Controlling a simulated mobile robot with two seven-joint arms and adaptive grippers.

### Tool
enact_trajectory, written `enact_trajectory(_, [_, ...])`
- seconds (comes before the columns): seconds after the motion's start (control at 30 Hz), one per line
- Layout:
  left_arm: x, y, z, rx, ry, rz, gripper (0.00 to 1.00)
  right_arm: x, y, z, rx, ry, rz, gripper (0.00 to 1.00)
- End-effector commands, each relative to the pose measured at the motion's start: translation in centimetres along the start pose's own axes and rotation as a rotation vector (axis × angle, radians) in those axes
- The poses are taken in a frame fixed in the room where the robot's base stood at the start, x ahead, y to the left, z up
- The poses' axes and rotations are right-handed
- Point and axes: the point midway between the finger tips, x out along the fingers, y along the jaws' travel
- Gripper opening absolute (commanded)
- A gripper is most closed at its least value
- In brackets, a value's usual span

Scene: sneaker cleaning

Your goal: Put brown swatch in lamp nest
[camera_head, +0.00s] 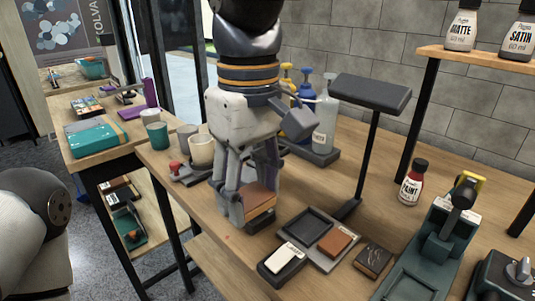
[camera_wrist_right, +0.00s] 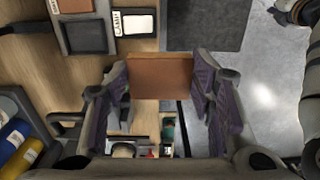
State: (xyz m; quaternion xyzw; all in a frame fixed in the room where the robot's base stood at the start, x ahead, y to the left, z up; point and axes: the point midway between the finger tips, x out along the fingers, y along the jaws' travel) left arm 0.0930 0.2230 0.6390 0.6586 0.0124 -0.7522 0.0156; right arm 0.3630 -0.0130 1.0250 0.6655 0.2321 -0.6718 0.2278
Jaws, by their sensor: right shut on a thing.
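My right gripper (camera_head: 247,203) is shut on a brown swatch (camera_head: 261,197), held between its fingertips above the table's front edge. The swatch also shows in the right wrist view (camera_wrist_right: 160,76). A dark piece shows just under it; I cannot tell whether it is part of the swatch. A grey tray has an empty dark nest (camera_head: 305,225) beside an orange-brown swatch (camera_head: 338,242). In front of it, a dark block (camera_head: 280,267) holds a white swatch (camera_head: 288,256); a tag there seems to read LAMP in the right wrist view (camera_wrist_right: 119,23). My left gripper is out of view.
A black lamp (camera_head: 370,95) stands behind the tray. A dark patterned block (camera_head: 373,260) lies to the tray's right, near a green device (camera_head: 430,255). Cups (camera_head: 201,150) and spray bottles (camera_head: 325,125) are behind my right gripper.

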Motion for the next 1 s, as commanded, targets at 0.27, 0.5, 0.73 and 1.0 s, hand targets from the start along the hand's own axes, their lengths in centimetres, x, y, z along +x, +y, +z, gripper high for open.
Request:
enact_trajectory(0.27, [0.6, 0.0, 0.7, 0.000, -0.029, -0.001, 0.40, 2.3, 4.5, 0.2, 0.004, -0.006, -0.007, 0.30])
enact_trajectory(0.5, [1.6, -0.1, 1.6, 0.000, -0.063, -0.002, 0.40, 6.5, 10.8, 0.4, 0.001, -0.007, -0.006, 0.30])
enact_trajectory(0.73, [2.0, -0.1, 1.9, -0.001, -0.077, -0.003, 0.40, 9.3, 13.3, 0.5, 0.001, -0.004, -0.004, 0.30])
enact_trajectory(1.0, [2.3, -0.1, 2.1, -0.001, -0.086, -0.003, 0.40, 13.0, 14.0, 0.6, -0.001, 0.001, 0.002, 0.30])
